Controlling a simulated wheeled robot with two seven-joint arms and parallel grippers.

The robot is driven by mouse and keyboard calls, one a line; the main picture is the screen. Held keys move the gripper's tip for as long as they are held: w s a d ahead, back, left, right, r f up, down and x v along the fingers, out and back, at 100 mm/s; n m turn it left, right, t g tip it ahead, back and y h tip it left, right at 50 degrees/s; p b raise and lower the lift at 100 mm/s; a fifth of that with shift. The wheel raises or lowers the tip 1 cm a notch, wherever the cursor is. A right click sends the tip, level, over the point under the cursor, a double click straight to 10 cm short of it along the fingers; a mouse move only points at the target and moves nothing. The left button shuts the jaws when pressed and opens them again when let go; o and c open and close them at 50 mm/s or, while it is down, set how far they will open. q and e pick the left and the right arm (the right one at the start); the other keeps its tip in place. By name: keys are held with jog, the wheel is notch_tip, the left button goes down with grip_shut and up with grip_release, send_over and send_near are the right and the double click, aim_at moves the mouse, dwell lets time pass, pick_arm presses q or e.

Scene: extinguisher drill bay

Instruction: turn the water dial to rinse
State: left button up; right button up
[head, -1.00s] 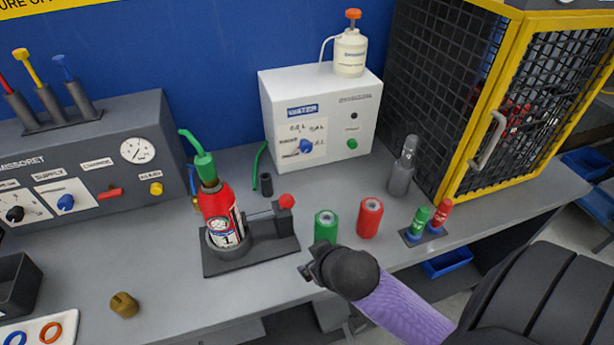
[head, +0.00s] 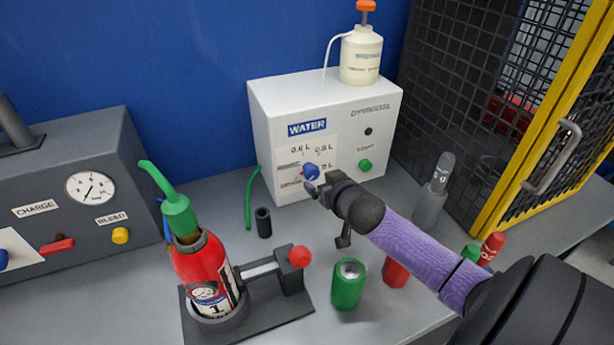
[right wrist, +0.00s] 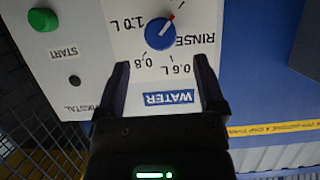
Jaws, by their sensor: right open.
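The blue water dial (head: 311,171) is on the front of the white water box (head: 277,104), under the "WATER" label. In the right wrist view the picture is inverted, and the dial (right wrist: 160,33) has a red pointer mark aimed up and right, away from the "0.6 L" and "0.8" labels. "RINSE" is printed right of the dial there and "1.0 L" left of it. My right gripper (right wrist: 163,63) is open and empty, its fingers spread wider than the dial, which shows just past the fingertips. I cannot tell whether they touch. My left gripper is not in view.
A green start button (head: 365,166) is right of the dial. A white pump bottle (head: 361,55) stands on the box. The red extinguisher (head: 203,268) in its holder and a green cylinder (head: 348,284) stand in front. A yellow-framed mesh cage (head: 540,120) is at right.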

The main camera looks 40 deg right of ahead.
aim_at(313, 175)
jog(key=b+x, duration=0.3)
jog(key=x, duration=0.3)
jog(key=shift+w+f, duration=0.15)
jog(key=shift+f, duration=0.05)
jog(key=shift+w+d, duration=0.15)
jog(key=shift+w, duration=0.2)
grip_shut()
